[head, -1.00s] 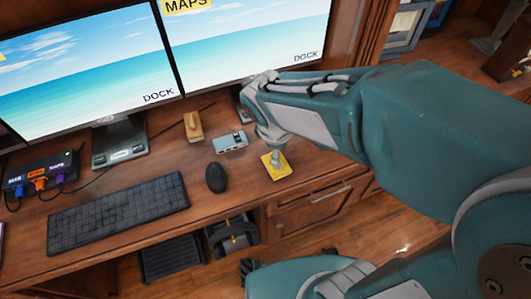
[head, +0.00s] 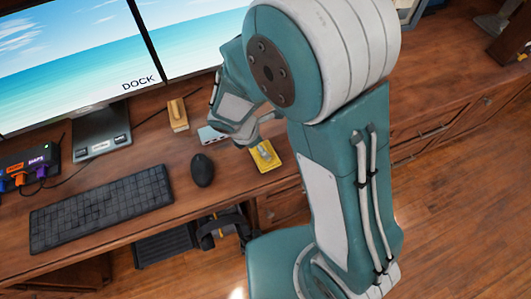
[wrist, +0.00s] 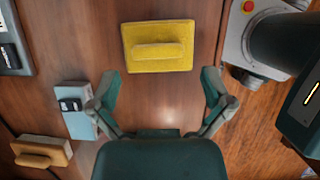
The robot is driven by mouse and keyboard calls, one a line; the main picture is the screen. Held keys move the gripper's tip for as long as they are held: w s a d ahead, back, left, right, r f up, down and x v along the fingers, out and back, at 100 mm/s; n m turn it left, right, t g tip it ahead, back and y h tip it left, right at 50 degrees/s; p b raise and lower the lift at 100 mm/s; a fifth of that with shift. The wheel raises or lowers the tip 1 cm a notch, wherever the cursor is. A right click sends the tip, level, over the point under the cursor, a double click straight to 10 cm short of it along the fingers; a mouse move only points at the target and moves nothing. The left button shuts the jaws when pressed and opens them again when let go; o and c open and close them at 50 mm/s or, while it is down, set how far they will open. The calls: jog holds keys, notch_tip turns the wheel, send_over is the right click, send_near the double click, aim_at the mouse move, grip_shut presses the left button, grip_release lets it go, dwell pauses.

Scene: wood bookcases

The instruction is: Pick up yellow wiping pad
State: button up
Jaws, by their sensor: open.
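The yellow wiping pad (head: 265,156) lies flat on the wooden desk, right of the black mouse in the head view. In the wrist view the pad (wrist: 158,46) shows its raised grip bar, just beyond my fingertips. My gripper (wrist: 160,88) is open and empty, with its two fingers spread about as wide as the pad. In the head view my arm hides part of the gripper, which is beside the pad.
A black mouse (head: 202,170) and keyboard (head: 101,207) lie to the left. A light blue device (wrist: 77,111) and a wooden block with a handle (wrist: 41,151) are near the gripper. Monitors (head: 62,60) stand behind. The desk's front edge is close to the pad.

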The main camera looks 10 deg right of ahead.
jog(key=x, duration=0.5)
jog(key=shift+w+a+f, duration=0.1)
jog(key=shift+a+f, duration=0.1)
jog(key=shift+a, duration=0.2)
jog(key=shift+d, duration=0.15)
jog(key=c, duration=0.9)
